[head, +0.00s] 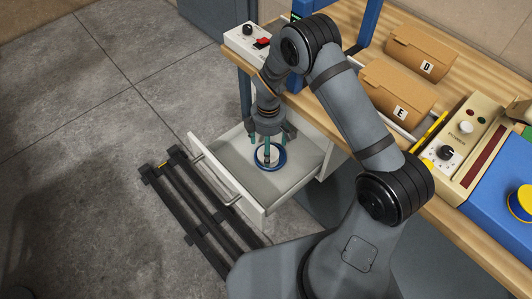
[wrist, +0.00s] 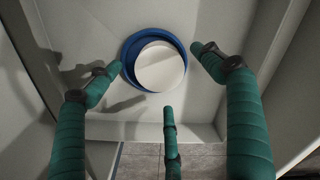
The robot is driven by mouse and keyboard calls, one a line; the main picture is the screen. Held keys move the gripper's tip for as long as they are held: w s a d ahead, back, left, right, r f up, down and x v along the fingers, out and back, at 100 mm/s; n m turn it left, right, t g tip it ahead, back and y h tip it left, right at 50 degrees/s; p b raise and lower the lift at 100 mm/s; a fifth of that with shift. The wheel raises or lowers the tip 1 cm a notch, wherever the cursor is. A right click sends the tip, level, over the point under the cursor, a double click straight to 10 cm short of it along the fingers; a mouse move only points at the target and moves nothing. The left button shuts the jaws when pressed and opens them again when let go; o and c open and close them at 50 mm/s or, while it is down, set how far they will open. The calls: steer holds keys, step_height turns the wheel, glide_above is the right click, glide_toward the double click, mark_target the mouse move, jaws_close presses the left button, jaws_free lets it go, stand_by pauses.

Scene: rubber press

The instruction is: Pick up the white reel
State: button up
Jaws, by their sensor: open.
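The white reel (wrist: 160,66) shows in the wrist view as a white disc, with a blue ring (wrist: 130,50) around its left and top edge. In the head view the blue ring (head: 281,161) lies in the open drawer, and the reel's white top is partly hidden by my fingers. My gripper (head: 268,148) points down into the drawer above the reel. In the wrist view its green fingers (wrist: 155,95) are spread, with two at the sides of the reel and one below it in the picture. I see no clear contact.
The pale drawer (head: 236,176) is pulled out below the wooden workbench (head: 340,141), and its walls stand close around my gripper. Cardboard boxes marked D (head: 421,54) and E (head: 395,92) and a control box (head: 456,148) stand on the bench.

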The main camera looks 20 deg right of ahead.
mark_target(274, 153)
step_height(274, 153, down, 2)
steer(key=shift+f, duration=0.15)
steer(key=shift+s+d+f, duration=0.1)
steer(key=shift+f, duration=0.15)
steer(key=shift+c, duration=1.2)
steer(key=c, duration=1.1)
